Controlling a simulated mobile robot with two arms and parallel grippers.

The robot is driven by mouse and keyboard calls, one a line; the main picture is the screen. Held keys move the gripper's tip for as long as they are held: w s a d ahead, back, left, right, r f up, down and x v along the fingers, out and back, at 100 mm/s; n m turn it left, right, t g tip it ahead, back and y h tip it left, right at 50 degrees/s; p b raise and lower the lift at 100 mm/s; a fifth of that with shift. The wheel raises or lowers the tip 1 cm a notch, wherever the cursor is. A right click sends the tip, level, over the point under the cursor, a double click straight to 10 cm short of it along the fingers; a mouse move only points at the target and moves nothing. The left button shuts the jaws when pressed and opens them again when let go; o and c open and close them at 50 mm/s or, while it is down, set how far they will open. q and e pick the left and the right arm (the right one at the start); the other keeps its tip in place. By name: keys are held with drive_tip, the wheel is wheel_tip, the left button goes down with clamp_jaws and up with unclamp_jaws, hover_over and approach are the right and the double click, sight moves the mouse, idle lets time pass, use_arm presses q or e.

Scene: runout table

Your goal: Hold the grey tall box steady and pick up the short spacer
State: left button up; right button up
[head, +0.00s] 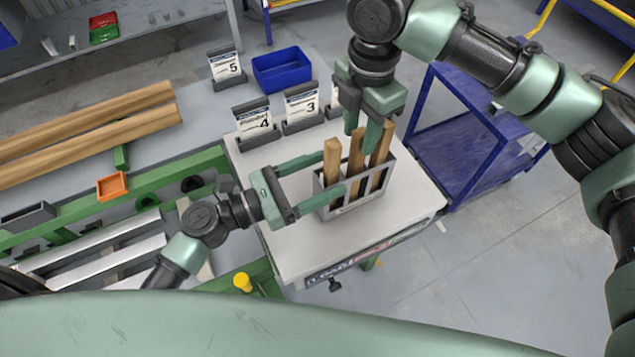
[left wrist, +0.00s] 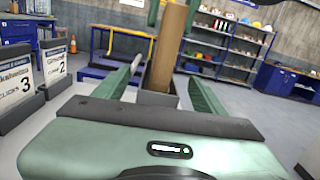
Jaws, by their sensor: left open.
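The grey tall box (head: 347,207) stands on the white-topped table and holds three upright wooden spacers: left (head: 332,162), middle (head: 356,152) and right (head: 381,145). I cannot tell for sure which is shortest. My left gripper (head: 333,174) is open, its fingers at two sides of the box near its left end; contact is unclear. In the left wrist view, a spacer (left wrist: 170,50) and part of the box (left wrist: 157,98) show between its fingers. My right gripper (head: 361,141) points down from above, fingers apart, at the tops of the middle and right spacers.
Numbered card holders (head: 303,104) and a blue bin (head: 281,70) stand at the table's back. Long wooden beams (head: 90,133) and an orange tray (head: 112,186) lie left. A blue cart (head: 455,150) stands right. The table's front right surface is clear.

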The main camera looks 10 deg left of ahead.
sight(318, 213)
use_arm(q)
drive_tip(key=shift+y, duration=0.3)
drive_tip(key=f, duration=1.1)
drive_tip(key=shift+s+a, duration=0.2)
drive_tip(key=shift+a, duration=0.1)
drive_tip(key=x, duration=0.7)
drive_tip(key=shift+w+d, duration=0.1)
drive_tip(key=shift+d, duration=0.1)
drive_tip(key=shift+r, duration=0.1)
